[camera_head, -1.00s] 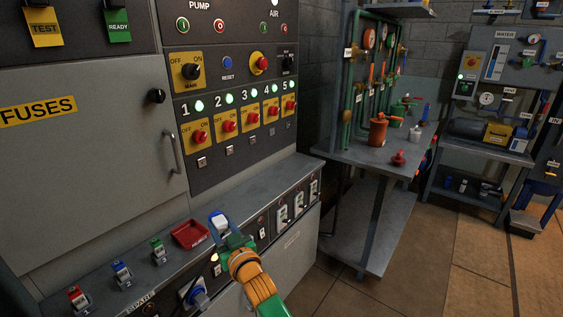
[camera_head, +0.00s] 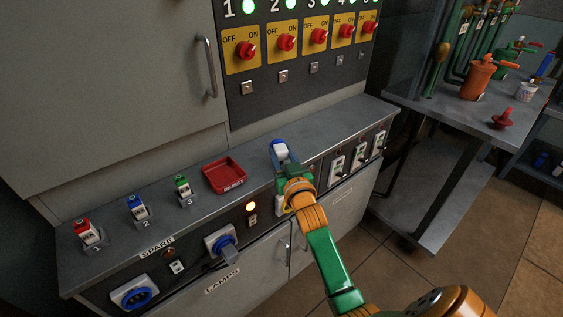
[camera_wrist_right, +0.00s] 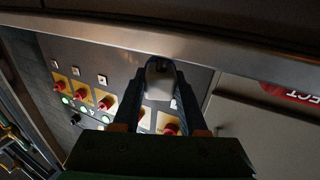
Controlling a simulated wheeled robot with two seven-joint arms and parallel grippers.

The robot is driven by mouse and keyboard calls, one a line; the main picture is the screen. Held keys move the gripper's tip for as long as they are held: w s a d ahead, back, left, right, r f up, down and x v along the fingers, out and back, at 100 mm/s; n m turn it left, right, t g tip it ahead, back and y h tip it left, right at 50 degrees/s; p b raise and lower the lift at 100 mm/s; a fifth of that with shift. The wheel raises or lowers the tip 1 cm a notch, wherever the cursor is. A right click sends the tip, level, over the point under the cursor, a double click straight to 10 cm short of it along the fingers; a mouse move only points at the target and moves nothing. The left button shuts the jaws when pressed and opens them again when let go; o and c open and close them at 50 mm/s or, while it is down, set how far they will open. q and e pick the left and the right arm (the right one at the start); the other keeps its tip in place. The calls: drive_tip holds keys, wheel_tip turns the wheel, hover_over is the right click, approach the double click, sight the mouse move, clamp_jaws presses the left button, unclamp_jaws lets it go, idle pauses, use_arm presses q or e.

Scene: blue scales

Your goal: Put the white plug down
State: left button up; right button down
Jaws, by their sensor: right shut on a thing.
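I cannot tell whether the plug touches the ledge. The right wrist view shows the white plug (camera_wrist_right: 160,76) between the fingertips of the right gripper (camera_wrist_right: 160,85). My left gripper is not in view.
Red (camera_head: 88,232), blue (camera_head: 138,210) and green (camera_head: 183,188) plugs stand at the ledge's (camera_head: 320,133) left. Sockets, including a blue one (camera_head: 137,293), line the front face below. The red tray looks empty. The ledge right of the gripper is clear.

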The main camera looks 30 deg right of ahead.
wheel_tip(320, 180, down, 2)
drive_tip(key=shift+w+d+f, duration=0.15)
drive_tip(key=shift+f, duration=0.1)
drive_tip(key=shift+w+d+r, duration=0.1)
drive_tip(key=shift+w+r, duration=0.05)
drive_tip(key=shift+s+r, duration=0.1)
drive_tip(key=shift+s, duration=0.1)
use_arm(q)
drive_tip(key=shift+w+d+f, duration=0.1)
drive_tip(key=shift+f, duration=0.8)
use_arm(e)
drive_tip(key=shift+c, duration=2.2)
unclamp_jaws()
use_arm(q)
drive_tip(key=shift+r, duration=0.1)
